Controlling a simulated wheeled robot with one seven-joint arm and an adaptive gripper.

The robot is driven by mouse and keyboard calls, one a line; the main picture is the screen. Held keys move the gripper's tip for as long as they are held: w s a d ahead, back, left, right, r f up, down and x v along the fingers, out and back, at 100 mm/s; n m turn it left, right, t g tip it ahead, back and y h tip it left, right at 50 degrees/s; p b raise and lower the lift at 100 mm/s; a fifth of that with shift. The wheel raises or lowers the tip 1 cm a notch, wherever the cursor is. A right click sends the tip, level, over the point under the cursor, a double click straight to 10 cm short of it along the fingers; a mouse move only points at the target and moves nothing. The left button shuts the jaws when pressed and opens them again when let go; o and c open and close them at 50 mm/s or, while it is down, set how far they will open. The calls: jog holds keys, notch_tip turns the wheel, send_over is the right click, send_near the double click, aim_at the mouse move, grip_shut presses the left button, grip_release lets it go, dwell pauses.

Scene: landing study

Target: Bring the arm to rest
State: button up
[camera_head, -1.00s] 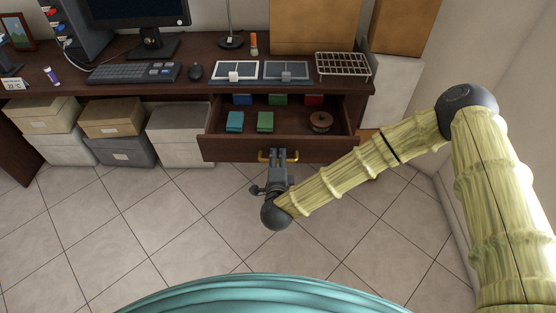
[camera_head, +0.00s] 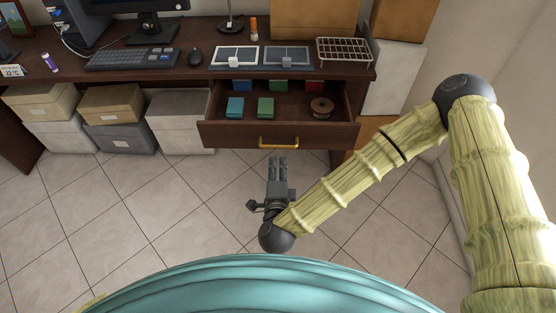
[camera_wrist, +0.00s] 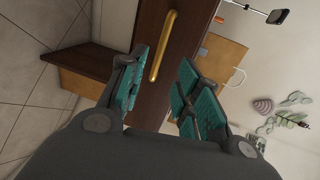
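My gripper (camera_head: 277,162) hangs over the tiled floor in front of the desk drawer, its fingers pointing at the drawer front. Its two teal-padded fingers are apart with nothing between them in the wrist view (camera_wrist: 160,90). The drawer (camera_head: 225,132) is pulled open. Its gold bar handle (camera_head: 279,142) is a short gap beyond my fingertips. The handle also shows ahead of the fingers in the wrist view (camera_wrist: 163,46). My arm is bent, with its elbow at the right.
The drawer holds teal and green items (camera_head: 266,108) and a brown spool (camera_head: 321,107). The desk (camera_head: 205,80) carries a keyboard (camera_head: 131,59), frames and a wire rack (camera_head: 343,50). Storage boxes (camera_head: 180,110) stand underneath at left. A wall rises at right; floor is clear.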

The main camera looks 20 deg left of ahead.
jog(key=shift+s+d+r, duration=0.1)
jog(key=shift+s+d, duration=0.05)
jog(key=shift+s, duration=0.35)
jog(key=s+d+f+n+g+p, duration=0.6)
jog(key=s+d+f+n+g, duration=0.45)
jog(key=d, duration=0.55)
jog(key=s+d+n+g+h+p, duration=0.1)
jog(key=s+d+n+g+h, duration=0.1)
jog(key=s+d, duration=0.5)
jog(key=s+d+n+g+h+p, duration=0.1)
jog(key=s+d+n+g, duration=0.1)
jog(key=s+d, duration=0.5)
jog(key=d+g, duration=0.1)
jog(key=d, duration=0.5)
jog(key=shift+h+p, duration=0.3)
jog(key=shift+h, duration=0.1)
